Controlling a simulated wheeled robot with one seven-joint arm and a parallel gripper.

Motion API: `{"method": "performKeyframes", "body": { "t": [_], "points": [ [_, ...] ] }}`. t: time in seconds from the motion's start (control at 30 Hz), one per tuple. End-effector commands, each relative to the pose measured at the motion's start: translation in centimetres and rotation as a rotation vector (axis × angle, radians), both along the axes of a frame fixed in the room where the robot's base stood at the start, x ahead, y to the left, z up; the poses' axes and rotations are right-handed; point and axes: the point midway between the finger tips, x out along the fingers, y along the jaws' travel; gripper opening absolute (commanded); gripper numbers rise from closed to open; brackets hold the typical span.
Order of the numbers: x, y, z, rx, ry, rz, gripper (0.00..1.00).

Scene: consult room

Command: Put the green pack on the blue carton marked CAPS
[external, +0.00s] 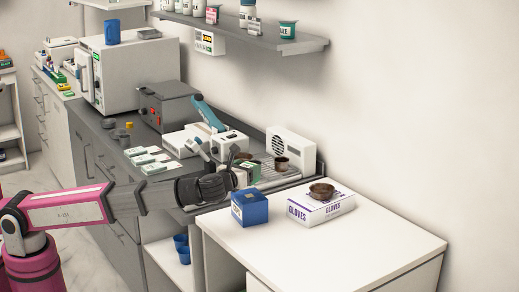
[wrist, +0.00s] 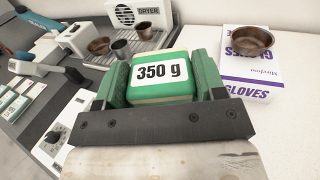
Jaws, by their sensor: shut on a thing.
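The green pack (wrist: 163,86) has a white label reading "350 g". It sits between the two fingers of my gripper (wrist: 162,78), which is shut on it. In the external view the green pack (external: 253,170) shows at the end of my gripper (external: 238,177), near the counter's right end. The blue carton (external: 256,210) stands on the white table (external: 325,240), near its far left corner, with a pale label too small to read. The pack is behind and above the carton in the picture, apart from it. I cannot see the carton in the wrist view.
A white GLOVES box (external: 320,206) with a brown bowl (external: 321,190) on it stands right of the carton. A dryer (external: 290,146), metal cups and a white device (wrist: 66,130) crowd the counter. The table's front and right are clear.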

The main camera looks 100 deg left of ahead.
Motion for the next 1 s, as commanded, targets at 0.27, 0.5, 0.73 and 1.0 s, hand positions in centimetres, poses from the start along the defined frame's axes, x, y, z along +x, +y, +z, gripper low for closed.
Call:
{"method": "performKeyframes", "body": {
  "t": [0.27, 0.5, 0.73, 1.0],
  "points": [
    [0.4, -0.5, -1.4, 0.001, 0.002, 0.000, 0.29],
    [0.4, -0.5, -4.2, 0.001, 0.002, 0.000, 0.29],
    [0.5, -0.5, -4.4, 0.001, 0.000, 0.000, 0.29],
    [0.5, -0.5, -4.7, 0.000, 0.000, 0.000, 0.89]
  ]
}}
